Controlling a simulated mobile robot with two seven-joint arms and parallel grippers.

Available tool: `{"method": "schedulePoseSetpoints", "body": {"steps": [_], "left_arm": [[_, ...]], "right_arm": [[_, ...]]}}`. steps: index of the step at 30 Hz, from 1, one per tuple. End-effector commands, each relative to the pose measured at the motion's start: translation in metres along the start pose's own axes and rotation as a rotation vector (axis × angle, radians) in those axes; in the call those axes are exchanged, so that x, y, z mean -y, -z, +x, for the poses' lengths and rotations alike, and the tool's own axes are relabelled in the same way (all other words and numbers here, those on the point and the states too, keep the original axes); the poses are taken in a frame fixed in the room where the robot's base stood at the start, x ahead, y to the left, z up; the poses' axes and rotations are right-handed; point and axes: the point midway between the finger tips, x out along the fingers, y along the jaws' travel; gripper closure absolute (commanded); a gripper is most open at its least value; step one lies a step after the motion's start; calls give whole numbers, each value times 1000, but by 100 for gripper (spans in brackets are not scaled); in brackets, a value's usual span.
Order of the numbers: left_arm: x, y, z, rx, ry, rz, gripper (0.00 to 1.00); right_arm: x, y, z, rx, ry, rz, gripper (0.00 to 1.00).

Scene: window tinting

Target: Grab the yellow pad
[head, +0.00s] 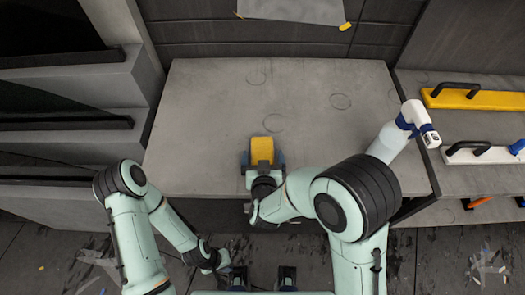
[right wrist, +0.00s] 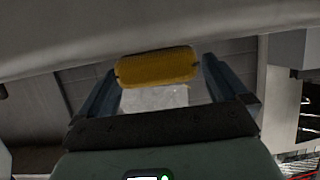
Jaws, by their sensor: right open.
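The yellow pad (head: 262,149) is at the front middle of the grey table. My right gripper (head: 263,159) is open, with one finger on each side of the pad. In the right wrist view the pad (right wrist: 157,67) shows between the tips of the two dark fingers (right wrist: 160,80). Whether the fingers touch the pad cannot be told. My left gripper (head: 222,262) is low, in front of the table and away from the pad. Its fingers are too small to tell open from shut.
The grey table (head: 200,110) is mostly clear, with faint rings on it. A spray bottle (head: 388,141) stands at its right edge, beside my right arm. A yellow tool (head: 478,99) and a white tool (head: 472,156) with dark handles lie on the right-hand shelf.

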Motion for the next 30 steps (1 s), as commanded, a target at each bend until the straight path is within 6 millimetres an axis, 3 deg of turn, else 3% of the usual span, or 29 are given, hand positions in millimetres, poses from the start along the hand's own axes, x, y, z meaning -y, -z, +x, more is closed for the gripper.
{"method": "schedulePoseSetpoints", "body": {"steps": [6, 7, 11, 12, 23, 26, 30], "left_arm": [[0, 0, 0, 0, 0, 0, 100], [0, 0, 0, 0, 0, 0, 100], [0, 0, 0, 0, 0, 0, 100], [0, 0, 0, 0, 0, 0, 100], [0, 0, -1, -1, 0, 0, 100], [-2, 1, -3, -2, -1, 1, 100], [-5, 3, -10, -5, -2, 2, 100]], "right_arm": [[0, 0, 1, 1, 0, 0, 0], [0, 0, 1, 1, 0, 0, 6], [0, 0, 1, 1, 0, 0, 49], [0, 0, 1, 1, 0, 0, 52], [0, 4, -1, -1, 1, 0, 52], [1, 13, -4, -3, 1, 2, 52], [1, 38, -14, -6, 2, 5, 52]]}}
